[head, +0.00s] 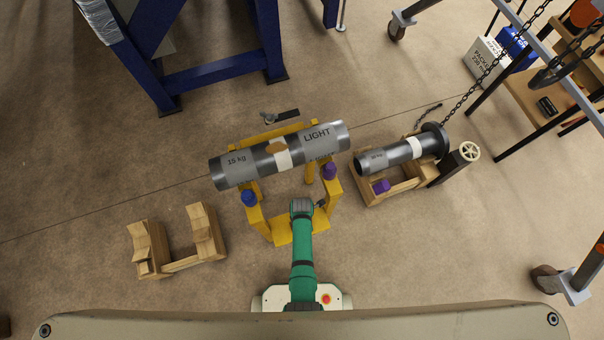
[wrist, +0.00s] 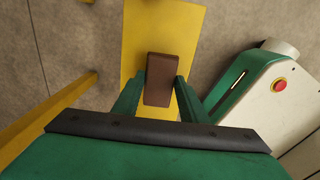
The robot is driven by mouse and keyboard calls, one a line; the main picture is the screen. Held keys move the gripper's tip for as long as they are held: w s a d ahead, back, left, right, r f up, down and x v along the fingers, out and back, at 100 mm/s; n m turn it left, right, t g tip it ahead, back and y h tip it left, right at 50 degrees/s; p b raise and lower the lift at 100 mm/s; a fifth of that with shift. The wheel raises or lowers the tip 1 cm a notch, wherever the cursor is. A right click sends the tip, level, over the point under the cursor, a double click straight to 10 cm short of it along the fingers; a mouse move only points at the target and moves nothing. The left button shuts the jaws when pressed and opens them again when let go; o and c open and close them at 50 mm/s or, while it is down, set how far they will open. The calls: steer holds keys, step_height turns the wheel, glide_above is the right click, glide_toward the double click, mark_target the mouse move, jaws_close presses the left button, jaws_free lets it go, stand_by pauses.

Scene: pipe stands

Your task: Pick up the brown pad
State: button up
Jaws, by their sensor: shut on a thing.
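The brown pad (wrist: 162,70) is a small dark brown block in the wrist view, seen over a yellow beam (wrist: 138,32). My gripper (wrist: 161,86) has its two green fingers on either side of the pad and is shut on it. I cannot tell whether the pad touches the beam or is held just above it. In the head view my green arm reaches to the front of the yellow stand (head: 281,231). The pad and fingertips are hidden there beneath my wrist.
A smaller flanged pipe (head: 383,158) rests on a wooden cradle at right. An empty wooden cradle (head: 181,264) stands at left. Floor between is clear.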

steer(key=s+a+r, duration=0.3)
steer(key=s+r, duration=0.8)
steer(key=s, duration=0.2)
steer(key=shift+s, duration=0.4)
steer(key=shift+o, duration=1.1)
steer(key=shift+w, duration=0.2)
steer(key=shift+c, duration=0.4)
